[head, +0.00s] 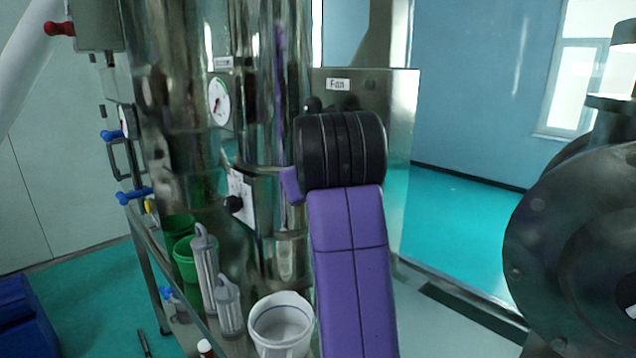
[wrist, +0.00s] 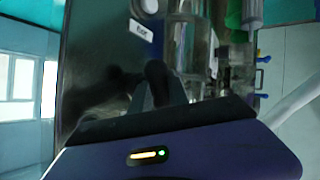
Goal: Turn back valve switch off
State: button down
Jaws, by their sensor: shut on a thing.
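A steel panel (head: 400,100) carries a small white label that seems to read "Fan" (head: 338,85). A dark knob (head: 313,104) shows just above my arm, in front of this panel. In the wrist view, the label (wrist: 141,30) appears above my gripper (wrist: 160,88). Its dark fingers are close together at the panel, shut on what looks like a black switch knob (wrist: 154,70). The fingers hide most of the knob, so its turn angle cannot be told. In the head view, my black wrist and purple arm hide the gripper.
A steel column with a round gauge (head: 219,102) stands left of the panel. Another black knob (head: 233,203) sits on a white plate. Blue handles (head: 134,195), green containers (head: 186,258) and a white bucket (head: 281,325) are at left and below. A large dark round machine part (head: 575,240) stands right.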

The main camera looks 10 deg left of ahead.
dwell(0.3)
jog(key=c, duration=1.5)
grip_release()
jog(key=shift+c, duration=0.2)
jog(key=b+v, duration=0.2)
jog(key=v, duration=0.5)
jog(key=shift+s+r, duration=0.2)
jog(key=shift+s, duration=0.15)
